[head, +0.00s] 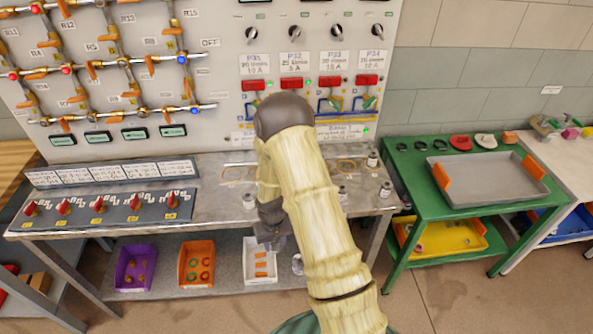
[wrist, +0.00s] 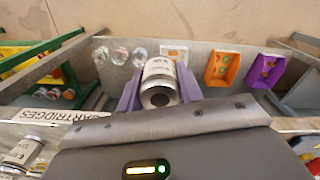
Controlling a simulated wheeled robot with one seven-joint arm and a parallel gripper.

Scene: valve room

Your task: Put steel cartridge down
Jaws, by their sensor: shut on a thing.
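My gripper (wrist: 159,82) is shut on a steel cartridge (wrist: 160,86), a silver can with a pale printed label and a dark round end facing the wrist camera. A finger lies on either side of it. In the head view my gripper (head: 272,238) hangs at the front of the grey workbench (head: 215,222), over the lower shelf; my arm hides most of it, and I cannot make out the held cartridge there.
The shelf holds a purple bin (head: 134,268), an orange bin (head: 196,264) and a white bin (head: 259,262). Cartridges (head: 386,189) stand on the bench top. A green cart (head: 412,165) with a grey tray (head: 488,178) stands right. The bench edge is close to my gripper.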

